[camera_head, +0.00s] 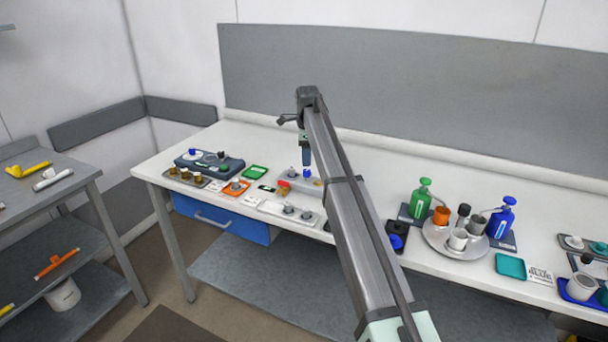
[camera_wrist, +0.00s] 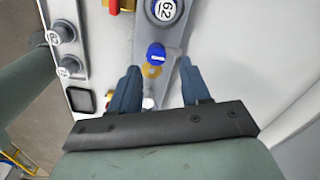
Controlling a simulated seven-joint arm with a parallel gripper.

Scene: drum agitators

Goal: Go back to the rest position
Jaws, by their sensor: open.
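My gripper (camera_wrist: 158,88) is open, its two blue fingers apart in the wrist view. In the head view my gripper (camera_head: 306,160) points down over the white bench (camera_head: 350,150), above a grey holder tray (camera_head: 300,180). In the wrist view, a blue-topped piece (camera_wrist: 156,53) with a yellow ring (camera_wrist: 151,71) shows ahead of the gap between the fingers. I cannot tell whether the fingers touch anything; nothing is seen gripped. My arm reaches across the middle of the head view and hides part of the bench.
A dark blue device (camera_head: 210,162) and small coloured trays stand left. A grey panel (camera_head: 400,80) rises behind. The rear bench strip looks clear.

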